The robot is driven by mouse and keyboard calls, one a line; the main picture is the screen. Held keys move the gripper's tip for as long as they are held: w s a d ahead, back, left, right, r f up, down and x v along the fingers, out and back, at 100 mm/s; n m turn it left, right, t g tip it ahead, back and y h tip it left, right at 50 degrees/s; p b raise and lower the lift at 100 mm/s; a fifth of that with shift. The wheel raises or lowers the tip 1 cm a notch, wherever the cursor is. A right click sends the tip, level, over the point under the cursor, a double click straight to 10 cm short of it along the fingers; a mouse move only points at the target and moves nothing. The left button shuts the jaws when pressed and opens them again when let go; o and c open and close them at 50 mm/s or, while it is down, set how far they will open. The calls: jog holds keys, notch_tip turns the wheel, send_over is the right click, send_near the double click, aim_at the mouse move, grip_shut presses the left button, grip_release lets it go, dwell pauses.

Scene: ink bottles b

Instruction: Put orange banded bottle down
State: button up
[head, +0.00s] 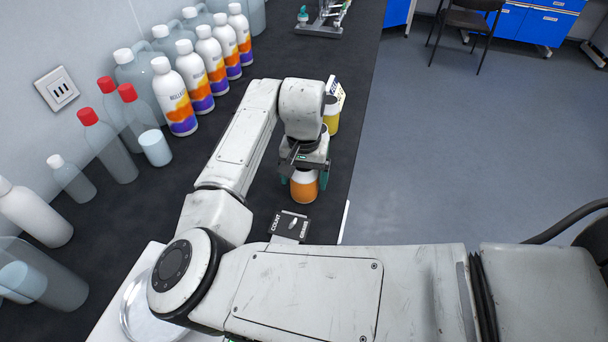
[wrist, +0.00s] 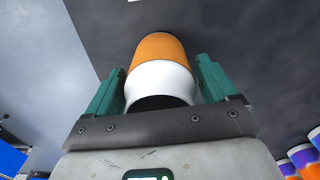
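The orange banded bottle (head: 304,187) has an orange body and a white upper part. It is upright between the fingers of my gripper (head: 304,176), over the dark bench. In the wrist view the bottle (wrist: 160,74) sits between the two green fingers of my gripper (wrist: 158,68). The fingers lie close along both its sides and appear shut on it. I cannot tell whether its base touches the bench.
A yellow bottle (head: 331,115) stands just behind my gripper. A dark device marked COUNT (head: 290,225) lies in front of the orange bottle. Several white bottles with orange and purple bands (head: 173,98) line the wall. Clear bottles with red caps (head: 108,146) stand at left. The bench's right edge is close.

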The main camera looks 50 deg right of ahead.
jog(key=shift+o, duration=0.7)
notch_tip(320, 180, up, 12)
jog(key=shift+r+b, duration=0.15)
jog(key=shift+b, duration=0.25)
dwell(1.8)
